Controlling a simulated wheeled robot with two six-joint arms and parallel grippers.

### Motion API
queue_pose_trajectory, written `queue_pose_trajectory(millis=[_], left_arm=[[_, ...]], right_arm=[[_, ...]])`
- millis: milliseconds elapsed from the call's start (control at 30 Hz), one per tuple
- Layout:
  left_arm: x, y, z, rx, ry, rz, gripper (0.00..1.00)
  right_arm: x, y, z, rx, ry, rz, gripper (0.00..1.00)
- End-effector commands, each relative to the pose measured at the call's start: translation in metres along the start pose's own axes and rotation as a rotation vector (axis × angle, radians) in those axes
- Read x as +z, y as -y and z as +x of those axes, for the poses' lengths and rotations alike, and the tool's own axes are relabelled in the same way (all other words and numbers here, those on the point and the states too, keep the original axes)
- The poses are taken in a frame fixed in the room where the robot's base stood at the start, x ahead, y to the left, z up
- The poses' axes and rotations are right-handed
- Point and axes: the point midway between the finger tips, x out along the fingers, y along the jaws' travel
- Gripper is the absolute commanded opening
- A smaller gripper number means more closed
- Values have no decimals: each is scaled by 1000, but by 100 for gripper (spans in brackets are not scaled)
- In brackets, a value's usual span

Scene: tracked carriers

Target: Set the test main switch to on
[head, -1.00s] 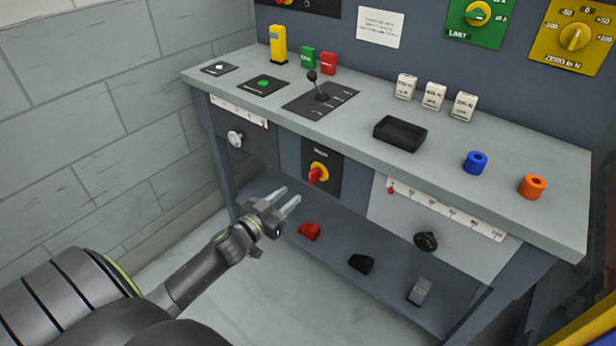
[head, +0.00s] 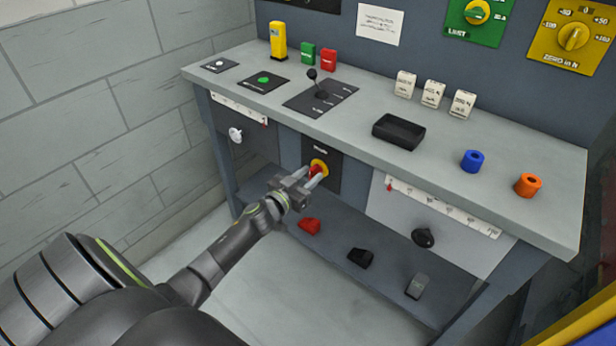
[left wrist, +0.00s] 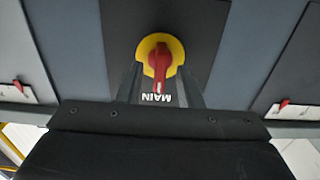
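The main switch (head: 318,165) is a red handle on a yellow round plate, set in a dark panel on the bench front. In the left wrist view the switch (left wrist: 161,58) shows with the word MAIN upside down beside the handle. The handle lies in line with the gripper, its end toward the palm. My left gripper (head: 314,177) is open in front of the switch. Its fingers (left wrist: 160,84) stand on either side of the handle's end, with gaps visible; contact cannot be told. My right gripper is not in view.
A lever (head: 314,84) and a black tray (head: 399,131) are on the benchtop. Sliding scales with a white knob (head: 235,135) and a black knob (head: 423,237) flank the switch. Red (head: 309,225), black (head: 361,258) and grey (head: 418,286) pedals sit below.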

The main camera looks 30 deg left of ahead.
Motion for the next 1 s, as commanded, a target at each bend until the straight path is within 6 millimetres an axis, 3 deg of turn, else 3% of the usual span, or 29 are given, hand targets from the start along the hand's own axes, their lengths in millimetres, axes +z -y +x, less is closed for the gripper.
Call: queue_pose_trajectory(millis=[67, 300, 667, 1000], left_arm=[[0, 0, 0, 0, 0, 0, 30], [0, 0, 0, 0, 0, 0, 0], [0, 0, 0, 0, 0, 30, 0], [0, -1, 0, 0, 1, 236, 0]], right_arm=[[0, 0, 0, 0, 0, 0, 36], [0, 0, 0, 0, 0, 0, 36], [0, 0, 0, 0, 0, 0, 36], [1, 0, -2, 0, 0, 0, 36]])
